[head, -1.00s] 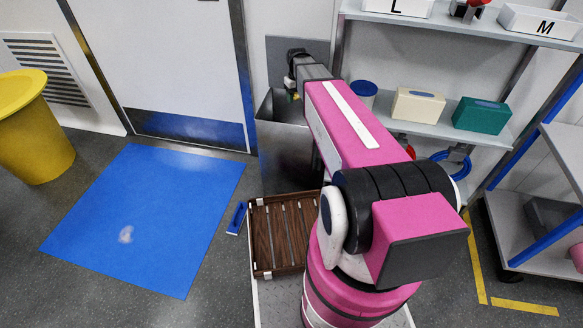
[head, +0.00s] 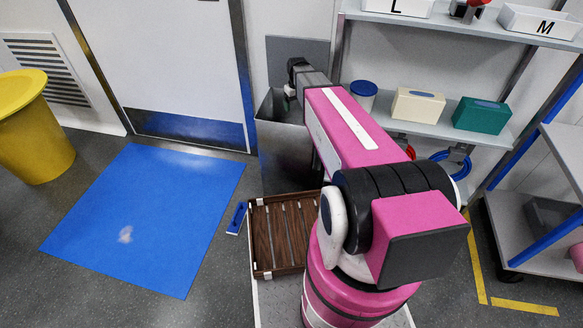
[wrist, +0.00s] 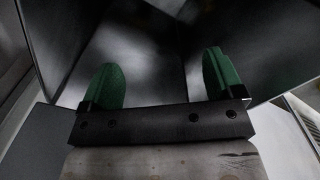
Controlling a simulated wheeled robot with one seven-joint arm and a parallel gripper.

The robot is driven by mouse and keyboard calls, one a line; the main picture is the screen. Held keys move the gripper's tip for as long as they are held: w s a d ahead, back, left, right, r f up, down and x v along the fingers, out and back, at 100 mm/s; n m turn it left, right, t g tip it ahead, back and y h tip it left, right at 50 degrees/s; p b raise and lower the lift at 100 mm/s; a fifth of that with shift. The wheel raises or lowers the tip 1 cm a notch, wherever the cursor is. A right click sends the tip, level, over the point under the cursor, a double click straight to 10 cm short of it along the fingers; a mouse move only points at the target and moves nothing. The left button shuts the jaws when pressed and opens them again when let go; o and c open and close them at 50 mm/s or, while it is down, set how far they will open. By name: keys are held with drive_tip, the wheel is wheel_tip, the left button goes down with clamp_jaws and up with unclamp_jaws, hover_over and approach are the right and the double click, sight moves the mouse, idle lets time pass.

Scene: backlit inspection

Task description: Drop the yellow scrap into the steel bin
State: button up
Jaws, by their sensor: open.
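The steel bin (head: 285,150) stands against the wall between the door and the shelf rack. My gripper (head: 291,93) is at the bin's top opening in the head view, partly hidden behind my own wrist. In the wrist view my gripper (wrist: 161,64) has its two green fingers wide apart with nothing between them. The fingers point into the dark interior of the bin (wrist: 155,45). The yellow scrap is not visible in either current view; the head view does not show the bin's floor.
A yellow bin (head: 35,140) stands at far left beside a blue floor mat (head: 150,215). A brown slatted tray (head: 283,235) and a blue item (head: 237,218) lie in front of the steel bin. The shelf rack (head: 455,115) with boxes is close on the right.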

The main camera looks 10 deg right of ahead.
drive_tip(key=shift+r, duration=0.1)
wheel_tip(320, 180, up, 11)
idle(0.5)
drive_tip(key=shift+f, duration=0.2)
